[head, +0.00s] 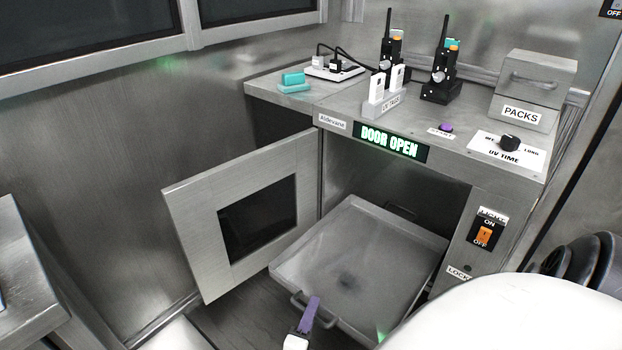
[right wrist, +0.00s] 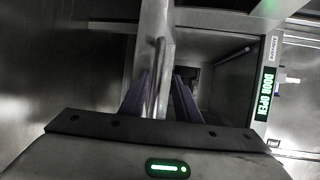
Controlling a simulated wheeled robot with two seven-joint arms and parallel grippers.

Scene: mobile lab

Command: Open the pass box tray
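The grey metal pass box tray (head: 350,265) sticks well out of the pass box opening, below the lit "DOOR OPEN" sign (head: 392,142). The pass box door (head: 180,215), with a dark window, is swung open to the left. The tray's bar handle (head: 300,299) is on its near front edge. My right gripper (head: 312,304) is at this handle. In the right wrist view, its two purple fingers (right wrist: 163,75) stand apart on either side of the handle (right wrist: 159,75), with gaps visible. The right gripper looks open. My left gripper is not in view.
The counter above holds black radios (head: 441,75), a tag holder (head: 384,100), a PACKS box (head: 528,88) and a teal block (head: 293,81). A switch panel (head: 484,235) is right of the opening. A metal bench (head: 25,265) is at the left. The tray looks empty.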

